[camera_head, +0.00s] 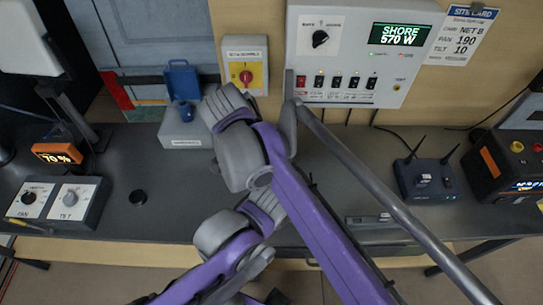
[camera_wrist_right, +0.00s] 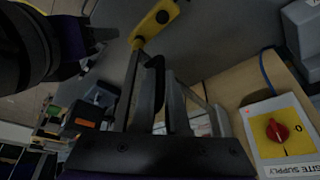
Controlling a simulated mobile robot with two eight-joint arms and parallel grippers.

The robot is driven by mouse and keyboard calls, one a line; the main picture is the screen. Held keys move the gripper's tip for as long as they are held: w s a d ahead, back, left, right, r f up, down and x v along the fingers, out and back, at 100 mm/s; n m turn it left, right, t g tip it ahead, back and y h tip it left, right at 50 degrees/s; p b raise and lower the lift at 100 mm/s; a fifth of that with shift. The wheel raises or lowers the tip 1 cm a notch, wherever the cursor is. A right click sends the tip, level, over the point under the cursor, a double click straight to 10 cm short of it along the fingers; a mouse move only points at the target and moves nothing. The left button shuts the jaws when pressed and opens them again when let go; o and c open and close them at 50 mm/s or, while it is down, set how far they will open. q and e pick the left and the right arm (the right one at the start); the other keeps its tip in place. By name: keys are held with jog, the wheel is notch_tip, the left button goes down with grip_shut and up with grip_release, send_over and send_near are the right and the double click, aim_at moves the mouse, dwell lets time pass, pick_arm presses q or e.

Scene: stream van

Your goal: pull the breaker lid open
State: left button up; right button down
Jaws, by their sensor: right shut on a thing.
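The power panel (camera_head: 348,25) is on the back wall, with a row of breaker switches (camera_head: 337,82) along its lower part. In the right wrist view, my right gripper (camera_wrist_right: 165,100) is shut on a dark curved piece (camera_wrist_right: 155,75), which looks like the breaker lid's handle. The lid's outline is hard to make out, so I cannot tell how far open it is.
The yellow site-supply switch (camera_head: 245,74) is on the wall just left of the panel. A yellow and black object (camera_wrist_right: 155,20) is beyond my fingers.

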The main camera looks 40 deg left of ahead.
jog(key=c, duration=0.9)
grip_release()
jog(key=shift+w, duration=0.1)
jog(key=v, duration=1.1)
jog(key=shift+f, duration=0.1)
